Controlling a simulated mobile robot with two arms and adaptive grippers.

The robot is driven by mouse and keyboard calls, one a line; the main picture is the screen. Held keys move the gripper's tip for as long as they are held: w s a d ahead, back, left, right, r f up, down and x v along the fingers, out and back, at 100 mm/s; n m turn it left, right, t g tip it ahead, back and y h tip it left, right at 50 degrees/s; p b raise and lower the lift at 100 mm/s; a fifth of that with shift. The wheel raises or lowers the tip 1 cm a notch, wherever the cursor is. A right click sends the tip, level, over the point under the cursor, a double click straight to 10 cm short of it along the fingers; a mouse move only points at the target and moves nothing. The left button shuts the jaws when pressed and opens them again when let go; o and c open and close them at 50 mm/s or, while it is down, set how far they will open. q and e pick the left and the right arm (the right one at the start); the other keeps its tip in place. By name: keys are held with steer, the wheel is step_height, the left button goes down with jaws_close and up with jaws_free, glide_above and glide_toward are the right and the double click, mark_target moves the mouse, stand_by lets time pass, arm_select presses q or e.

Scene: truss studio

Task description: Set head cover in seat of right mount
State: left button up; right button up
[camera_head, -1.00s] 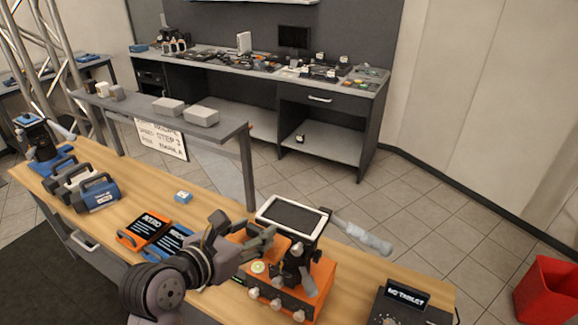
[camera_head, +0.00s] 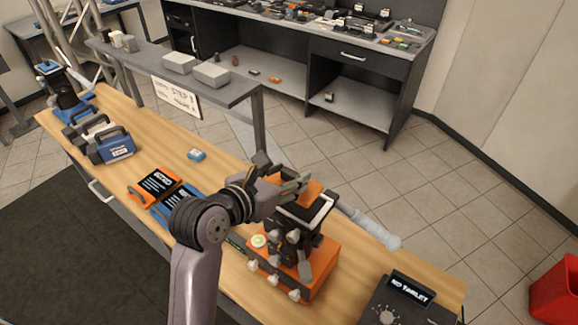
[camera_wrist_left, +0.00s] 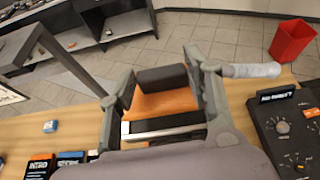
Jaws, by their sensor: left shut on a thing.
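My left gripper (camera_head: 300,188) is shut on an orange head cover (camera_head: 313,193), which has a dark rounded part along one edge. The cover also shows between the fingers in the left wrist view (camera_wrist_left: 165,104). It is over the white-rimmed dark top (camera_head: 327,209) of the right mount, which has an orange base (camera_head: 315,275), black column and white knobs. I cannot tell whether the cover touches the seat; fingers and cover hide part of it. A grey handle (camera_head: 372,228) sticks out to the right of the mount. My right gripper is not in view.
A control box (camera_head: 400,305) stands at the table's right end. Orange (camera_head: 155,187) and blue (camera_head: 182,205) labelled panels lie left of my arm. A small blue block (camera_head: 196,154), several handled cases (camera_head: 110,147) and a blue mount (camera_head: 62,88) stand farther left.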

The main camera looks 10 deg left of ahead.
arm_select(q)
steer(key=shift+w+f, duration=0.1)
steer(key=shift+f, duration=0.35)
steer(key=shift+w+d+f, duration=0.1)
steer(key=shift+w+f, duration=0.1)
steer(key=shift+f, duration=1.25)
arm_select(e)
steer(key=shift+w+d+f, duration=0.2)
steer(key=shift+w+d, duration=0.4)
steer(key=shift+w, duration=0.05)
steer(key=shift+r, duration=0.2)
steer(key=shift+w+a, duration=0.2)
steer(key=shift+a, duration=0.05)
arm_select(q)
steer(key=shift+f, duration=0.55)
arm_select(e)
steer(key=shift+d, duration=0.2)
arm_select(q)
steer(key=o, duration=1.2)
